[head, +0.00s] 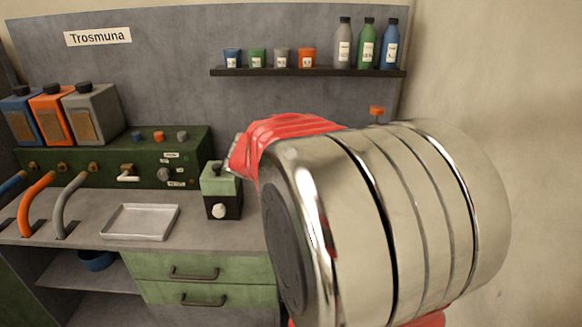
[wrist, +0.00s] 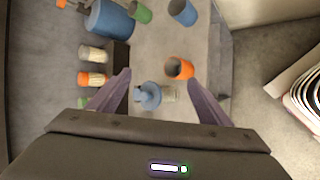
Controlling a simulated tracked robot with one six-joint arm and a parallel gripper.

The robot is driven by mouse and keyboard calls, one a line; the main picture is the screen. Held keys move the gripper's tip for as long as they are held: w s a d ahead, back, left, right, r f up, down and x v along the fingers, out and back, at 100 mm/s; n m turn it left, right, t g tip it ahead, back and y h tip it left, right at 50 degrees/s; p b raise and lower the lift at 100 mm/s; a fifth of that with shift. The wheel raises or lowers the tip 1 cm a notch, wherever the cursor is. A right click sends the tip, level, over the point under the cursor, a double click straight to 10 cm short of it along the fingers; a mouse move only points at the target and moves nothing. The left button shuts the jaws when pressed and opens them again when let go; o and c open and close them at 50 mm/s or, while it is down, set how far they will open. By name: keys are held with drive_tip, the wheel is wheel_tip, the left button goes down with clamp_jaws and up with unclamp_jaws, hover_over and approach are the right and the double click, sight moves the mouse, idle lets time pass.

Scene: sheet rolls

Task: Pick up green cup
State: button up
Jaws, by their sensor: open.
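A green cup (head: 258,58) with a pale label stands on the dark wall shelf, between a blue cup (head: 232,58) and a grey cup (head: 282,59). In the wrist view a green cup-like thing (wrist: 140,11) is at the top edge, partly cut off; I cannot tell if it is the same cup. My gripper (wrist: 158,80) is open, its two fingers apart. An orange cup (wrist: 179,68) and a blue thing (wrist: 148,95) show between and beyond the fingers.
The shelf (head: 310,72) also bears an orange cup (head: 307,58) and grey, green and blue bottles (head: 366,44). Below are a green control box (head: 125,160), a metal tray (head: 140,221) and a small green-and-black device (head: 221,190). My arm blocks the right side.

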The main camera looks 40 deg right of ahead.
drive_tip(key=w+d+f+n+g+h, duration=0.1)
drive_tip(key=d+f+n+h, duration=0.15)
drive_tip(key=d, duration=0.75)
drive_tip(key=w+d+f+n+g+h, duration=0.1)
drive_tip(key=d+f+n, duration=0.25)
drive_tip(key=d, duration=0.65)
drive_tip(key=s+d+f+n, duration=0.1)
drive_tip(key=d+f+n, duration=0.1)
drive_tip(key=d+f, duration=0.2)
drive_tip(key=d+f+n, duration=0.2)
drive_tip(key=d+f, duration=0.2)
drive_tip(key=d, duration=0.1)
drive_tip(key=s+d+f+n+h, duration=0.1)
drive_tip(key=d+f+n, duration=0.1)
drive_tip(key=d+f, duration=0.3)
drive_tip(key=shift+s+d+f+t, duration=0.1)
drive_tip(key=shift+s+d+t, duration=0.15)
drive_tip(key=shift+s+t, duration=0.1)
drive_tip(key=shift+d, duration=0.1)
drive_tip(key=x, duration=0.5)
drive_tip(key=shift+d+f, duration=0.15)
drive_tip(key=shift+d, duration=0.2)
drive_tip(key=shift+d+f, duration=0.15)
drive_tip(key=shift+d, duration=0.25)
